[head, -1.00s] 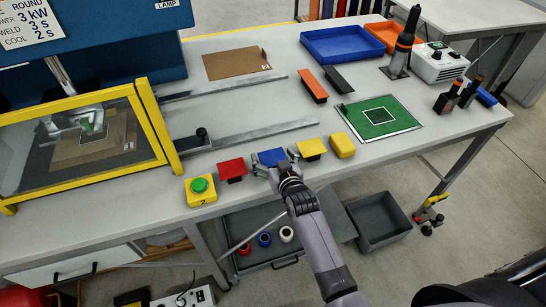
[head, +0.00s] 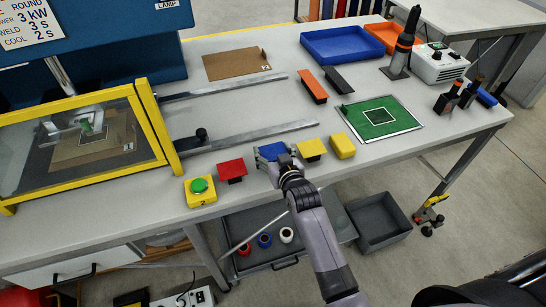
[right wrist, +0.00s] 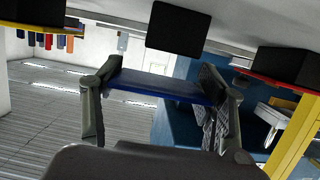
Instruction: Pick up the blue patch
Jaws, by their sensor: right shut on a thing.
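The blue patch (head: 272,151) is at the front edge of the table, between the red patch (head: 231,168) and the yellow patch (head: 312,148). My right gripper (head: 278,163) is shut on it from the front side. In the right wrist view the blue patch (right wrist: 163,86) spans between the two fingers of my right gripper (right wrist: 160,92). A black block (right wrist: 180,27) stands on the table, with a visible gap between it and the held patch. My left gripper is not in view.
A green button on a yellow box (head: 201,190) stands to the left. A yellow block (head: 342,145) is just to the right. A green mat (head: 402,118), a blue tray (head: 310,48) and metal rails (head: 255,131) lie further back. The table between the rails is clear.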

